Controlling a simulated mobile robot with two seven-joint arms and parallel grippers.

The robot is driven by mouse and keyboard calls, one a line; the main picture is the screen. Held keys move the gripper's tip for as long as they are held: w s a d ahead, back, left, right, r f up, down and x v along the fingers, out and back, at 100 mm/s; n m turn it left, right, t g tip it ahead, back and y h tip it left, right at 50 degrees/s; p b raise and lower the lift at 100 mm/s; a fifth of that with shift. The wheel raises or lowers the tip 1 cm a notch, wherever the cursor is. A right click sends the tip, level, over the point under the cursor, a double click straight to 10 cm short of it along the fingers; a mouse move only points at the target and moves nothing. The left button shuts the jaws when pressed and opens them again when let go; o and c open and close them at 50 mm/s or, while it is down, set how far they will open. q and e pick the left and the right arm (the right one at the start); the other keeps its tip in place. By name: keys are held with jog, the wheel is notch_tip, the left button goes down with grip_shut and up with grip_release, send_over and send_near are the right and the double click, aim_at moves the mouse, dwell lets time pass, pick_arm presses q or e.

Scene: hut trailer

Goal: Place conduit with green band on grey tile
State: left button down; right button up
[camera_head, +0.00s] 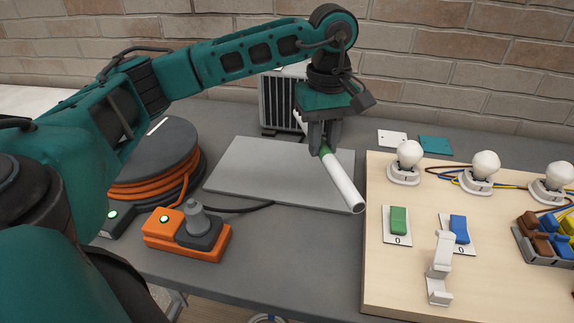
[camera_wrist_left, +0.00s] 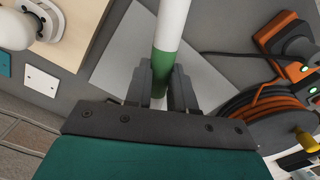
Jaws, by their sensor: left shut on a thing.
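The conduit (camera_head: 341,180) is a white tube with a green band near the grip. My left gripper (camera_head: 323,148) is shut on it at the green band. In the head view the tube slants from upper left to lower right over the right part of the grey tile (camera_head: 250,172). A gap to the tile's surface cannot be judged clearly. In the left wrist view the conduit (camera_wrist_left: 172,25) runs up from between the fingers (camera_wrist_left: 160,85), with the grey tile (camera_wrist_left: 125,50) behind it. My right gripper is out of view.
A wooden board (camera_head: 475,270) with bulbs (camera_head: 408,160), switches and a white bracket (camera_head: 440,268) stands right of the tile. An orange socket block (camera_head: 185,240) and cable reel (camera_head: 155,160) are at left. A grey heater-like box (camera_head: 280,100) stands behind.

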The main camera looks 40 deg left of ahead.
pick_arm(q)
jog(key=a+r+n, duration=0.8)
jog(key=a+n, duration=0.2)
jog(key=n, duration=0.1)
jog(key=n+b, duration=0.1)
jog(key=b, duration=0.4)
send_over(281, 178)
notch_tip(281, 178, down, 15)
jog(key=shift+r, duration=0.1)
jog(key=shift+f, duration=2.25)
jog(key=shift+f, duration=0.15)
jog(key=shift+f, duration=0.15)
jog(key=c, duration=1)
grip_release()
jog(key=shift+o, duration=0.2)
